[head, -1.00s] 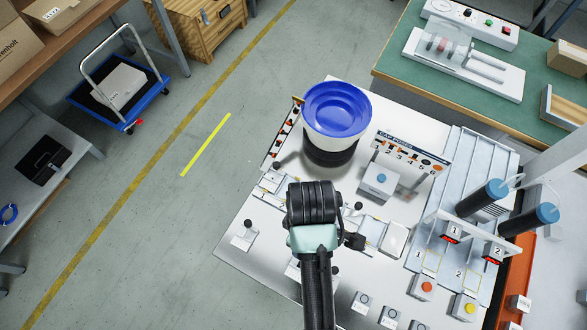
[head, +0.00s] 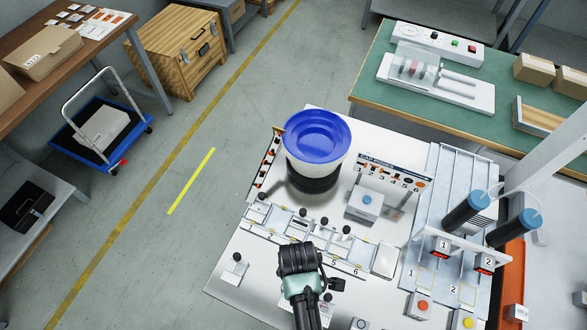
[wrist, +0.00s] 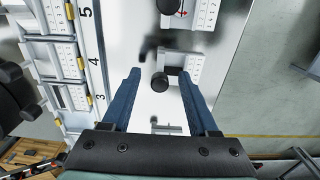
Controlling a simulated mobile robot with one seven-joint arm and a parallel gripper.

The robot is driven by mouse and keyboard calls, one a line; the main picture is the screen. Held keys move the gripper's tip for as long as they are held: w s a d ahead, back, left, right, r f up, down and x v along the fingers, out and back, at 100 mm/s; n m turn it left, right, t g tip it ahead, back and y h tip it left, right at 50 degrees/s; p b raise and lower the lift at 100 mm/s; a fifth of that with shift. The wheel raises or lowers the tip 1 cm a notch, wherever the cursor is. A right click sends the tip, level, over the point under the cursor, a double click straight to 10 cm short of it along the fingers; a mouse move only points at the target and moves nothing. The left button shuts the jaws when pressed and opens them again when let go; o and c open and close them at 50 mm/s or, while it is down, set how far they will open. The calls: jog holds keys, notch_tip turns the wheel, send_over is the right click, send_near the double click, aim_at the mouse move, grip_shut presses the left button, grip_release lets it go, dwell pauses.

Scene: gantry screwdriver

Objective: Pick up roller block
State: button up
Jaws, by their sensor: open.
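My gripper (wrist: 160,76) is open, with its two blue fingers spread and pointing down over the white table. In the wrist view a small pale block with a round black knob (wrist: 161,82) shows between and beyond the fingertips; whether they are level with it I cannot tell. I cannot tell which is the roller block. In the head view my gripper's wrist hides its fingers, and a lone knobbed block (head: 234,271) stands to its left.
A numbered slotted rail (head: 283,226) with knobbed pieces runs beyond my gripper. A blue-topped round feeder bowl (head: 318,140) stands behind it. Two blue-capped cylinders (head: 466,214) stand at the right, and button boxes (head: 420,306) line the front right.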

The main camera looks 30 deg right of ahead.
grip_shut()
dwell(0.3)
jog(key=shift+r, duration=0.1)
